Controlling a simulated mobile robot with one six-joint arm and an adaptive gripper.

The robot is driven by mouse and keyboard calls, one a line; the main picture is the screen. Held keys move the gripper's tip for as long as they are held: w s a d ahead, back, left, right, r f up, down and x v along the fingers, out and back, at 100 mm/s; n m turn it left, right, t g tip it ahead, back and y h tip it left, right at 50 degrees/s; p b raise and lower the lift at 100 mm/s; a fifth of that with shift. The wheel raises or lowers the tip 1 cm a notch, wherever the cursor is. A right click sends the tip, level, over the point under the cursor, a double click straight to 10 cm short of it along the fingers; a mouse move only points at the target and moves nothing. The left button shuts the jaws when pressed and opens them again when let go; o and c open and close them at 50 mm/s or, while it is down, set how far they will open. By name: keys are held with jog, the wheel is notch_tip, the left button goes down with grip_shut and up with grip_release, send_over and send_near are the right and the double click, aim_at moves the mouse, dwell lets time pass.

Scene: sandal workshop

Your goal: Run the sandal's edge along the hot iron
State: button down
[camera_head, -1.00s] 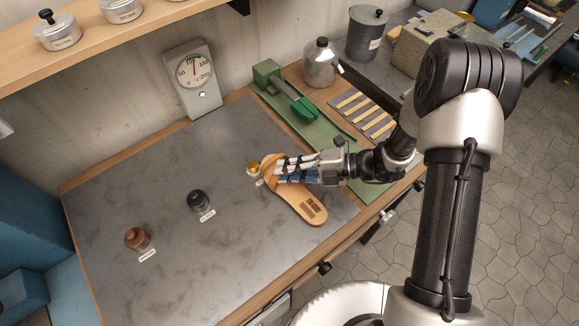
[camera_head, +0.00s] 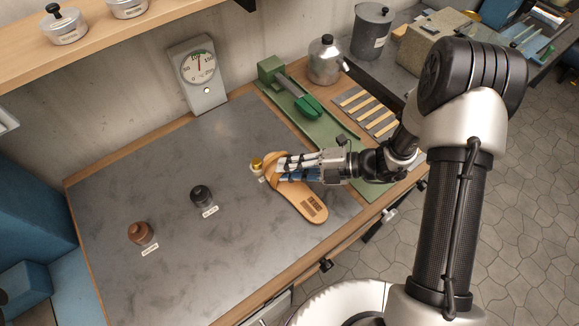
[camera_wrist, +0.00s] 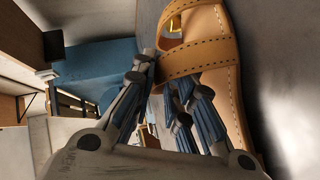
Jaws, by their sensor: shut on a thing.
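The tan sandal (camera_head: 303,202) is at the right part of the grey worktop, its dark-stamped end toward the front edge. My gripper (camera_head: 283,168) comes in from the right and is shut on the sandal at its strap end. In the wrist view the sandal (camera_wrist: 232,95) runs down the right side, and my fingers (camera_wrist: 165,85) are at its stitched strap (camera_wrist: 197,57). I cannot tell whether the sole touches the worktop. What looks like the iron, a grey barrel with a green handle (camera_head: 304,105), lies behind the sandal on a green base (camera_head: 318,128), apart from it.
A brass-topped piece (camera_head: 257,165) stands close left of the sandal. A black knob (camera_head: 201,196) and a brown knob (camera_head: 141,233) stand farther left. A dial gauge (camera_head: 199,75) stands at the wall. A slatted rack (camera_head: 366,110) lies right of the green base. The worktop's (camera_head: 150,185) left is mostly clear.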

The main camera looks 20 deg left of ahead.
aim_at(284, 153)
jog(key=shift+w+a, duration=0.1)
jog(key=shift+w, duration=0.1)
jog(key=shift+w+a, duration=0.2)
jog(key=shift+w, duration=0.5)
jog(key=shift+f, duration=0.1)
jog(key=shift+s+a, duration=0.1)
dwell(1.1)
jog(key=shift+w+a+p, duration=0.1)
jog(key=shift+w+p, duration=0.2)
dwell(0.3)
jog(key=shift+w+a, duration=0.3)
jog(key=shift+w, duration=0.2)
jog(key=shift+w+a, duration=0.15)
jog(key=shift+w+a, duration=0.4)
jog(key=shift+w, duration=0.1)
